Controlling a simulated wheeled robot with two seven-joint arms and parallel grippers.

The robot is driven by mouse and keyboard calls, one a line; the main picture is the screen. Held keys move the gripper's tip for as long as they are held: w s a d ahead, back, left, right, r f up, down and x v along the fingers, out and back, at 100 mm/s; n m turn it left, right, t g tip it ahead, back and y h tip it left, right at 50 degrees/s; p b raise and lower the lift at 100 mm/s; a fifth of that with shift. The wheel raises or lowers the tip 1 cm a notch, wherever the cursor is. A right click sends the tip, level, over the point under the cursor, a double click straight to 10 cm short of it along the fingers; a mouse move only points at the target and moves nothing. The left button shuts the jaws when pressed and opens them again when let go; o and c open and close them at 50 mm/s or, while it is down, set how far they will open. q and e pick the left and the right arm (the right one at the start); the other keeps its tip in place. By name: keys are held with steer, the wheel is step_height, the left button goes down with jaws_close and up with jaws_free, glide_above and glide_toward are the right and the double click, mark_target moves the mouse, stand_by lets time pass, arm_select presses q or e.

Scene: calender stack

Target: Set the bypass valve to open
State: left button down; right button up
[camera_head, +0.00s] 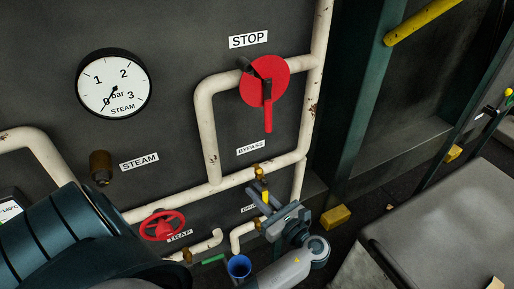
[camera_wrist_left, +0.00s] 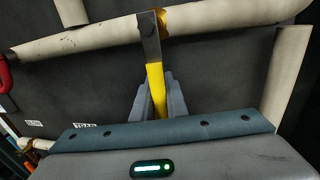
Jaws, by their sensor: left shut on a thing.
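The bypass valve (camera_head: 259,172) is a small brass valve on the cream pipe, below the "BYPASS" label (camera_head: 250,147). Its yellow-gripped lever (camera_head: 265,195) points down, roughly across the pipe. In the left wrist view the lever (camera_wrist_left: 156,85) hangs from the pipe as a grey metal strip with a yellow sleeve. My left gripper (camera_head: 265,203) is shut on the yellow sleeve, with its fingers on both sides in the left wrist view (camera_wrist_left: 158,98). The fingers partly hide the lever's lower end. My right gripper is not in view.
A red disc with a red lever (camera_head: 267,105) sits above, under the "STOP" label (camera_head: 248,39). A red handwheel (camera_head: 162,225) is left of the gripper. A blue cup (camera_head: 239,266) and drain pipe (camera_head: 238,235) are close below. A steam gauge (camera_head: 113,83) reads near 0.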

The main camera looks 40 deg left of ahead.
arm_select(q)
steer(key=shift+w+n, duration=0.15)
steer(key=shift+n, duration=0.15)
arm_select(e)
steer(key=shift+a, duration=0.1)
arm_select(q)
steer(key=shift+w+d+n+h, duration=0.35)
steer(key=shift+w+n, duration=0.4)
steer(key=shift+n, duration=0.25)
steer(key=shift+w+d+r+n+h+b, duration=0.1)
steer(key=shift+w+d+r+n+b, duration=0.1)
steer(key=shift+w+n, duration=0.35)
steer(key=shift+w+d+r+n+h+b, duration=0.15)
steer(key=shift+w+n, duration=0.15)
steer(key=shift+n, duration=0.5)
steer(key=shift+w+d+r+n+b, duration=0.2)
steer(key=shift+w+n, duration=0.25)
steer(key=shift+n, duration=0.2)
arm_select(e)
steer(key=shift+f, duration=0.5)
arm_select(q)
steer(key=c, duration=1.7)
jaws_free()
steer(key=shift+c, duration=0.2)
steer(key=shift+a, duration=0.1)
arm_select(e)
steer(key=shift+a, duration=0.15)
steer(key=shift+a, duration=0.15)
